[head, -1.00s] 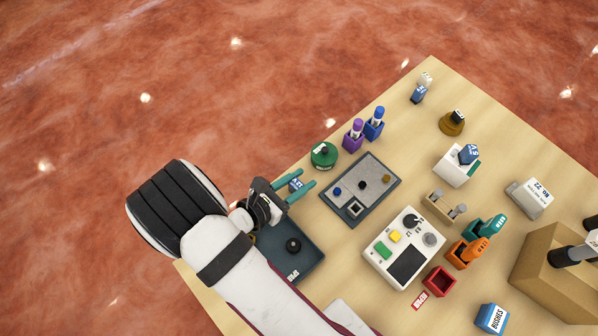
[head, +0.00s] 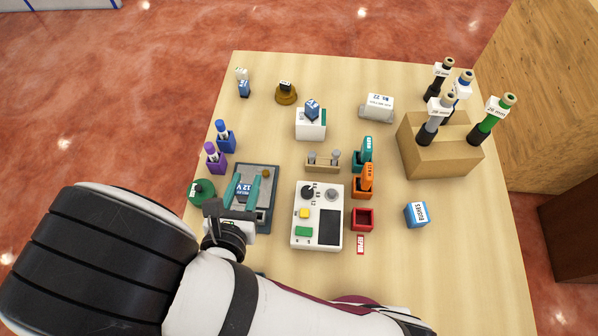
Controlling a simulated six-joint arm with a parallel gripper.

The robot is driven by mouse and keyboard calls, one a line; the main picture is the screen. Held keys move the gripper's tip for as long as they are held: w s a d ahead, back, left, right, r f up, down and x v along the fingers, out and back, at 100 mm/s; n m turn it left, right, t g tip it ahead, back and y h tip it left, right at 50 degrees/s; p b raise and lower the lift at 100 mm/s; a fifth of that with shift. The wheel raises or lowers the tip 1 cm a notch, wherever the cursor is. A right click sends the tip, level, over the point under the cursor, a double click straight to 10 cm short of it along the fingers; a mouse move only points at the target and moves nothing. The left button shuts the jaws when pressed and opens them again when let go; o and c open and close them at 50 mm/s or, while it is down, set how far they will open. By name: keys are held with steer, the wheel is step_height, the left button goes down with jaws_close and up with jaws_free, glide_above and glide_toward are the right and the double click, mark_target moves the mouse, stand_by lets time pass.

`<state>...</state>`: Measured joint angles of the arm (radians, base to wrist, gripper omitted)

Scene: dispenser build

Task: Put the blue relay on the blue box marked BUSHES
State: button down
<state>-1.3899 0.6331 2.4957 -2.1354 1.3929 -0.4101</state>
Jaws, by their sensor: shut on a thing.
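The blue relay (head: 244,188), with a white label reading 12 V, is between the teal fingers of my gripper (head: 245,182). My gripper is shut on it and holds it over the grey tray at the left of the table. The fingers hide part of its sides. The blue box marked BUSHES (head: 416,214) stands at the right of the table, well apart from my gripper, with nothing seen on top.
Between them lie a white control panel (head: 318,216), a red open box (head: 362,219) and orange and teal holders (head: 363,180). Bare table surrounds the blue box.

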mark_target(424, 213)
steer(key=w+d+m+g+h, duration=0.2)
steer(key=d+m+h, duration=0.1)
steer(key=d, duration=0.5)
steer(key=w+d+m+g+h, duration=0.2)
steer(key=w+d+m+h, duration=0.1)
steer(key=d, duration=0.5)
steer(key=w+d+r+m+g+h, duration=0.1)
steer(key=w+d+m+g+h, duration=0.1)
steer(key=d+m+h, duration=0.3)
steer(key=shift+w+d, duration=0.2)
steer(key=shift+d, duration=1.55)
steer(key=s+d+m+g+h, duration=0.1)
steer(key=s+d+m+g, duration=0.1)
steer(key=d+m+g, duration=0.3)
steer(key=s+d+m+g+h, duration=0.1)
steer(key=s+d+m+g, duration=0.15)
steer(key=d, duration=0.55)
steer(key=shift+n, duration=0.25)
steer(key=f, duration=0.5)
steer(key=s+f, duration=0.1)
steer(key=f, duration=0.1)
steer(key=shift+d+f, duration=0.3)
steer(key=shift+f, duration=0.05)
steer(key=shift+f, duration=0.1)
steer(key=c, duration=0.5)
jaws_free()
steer(key=shift+c, duration=0.2)
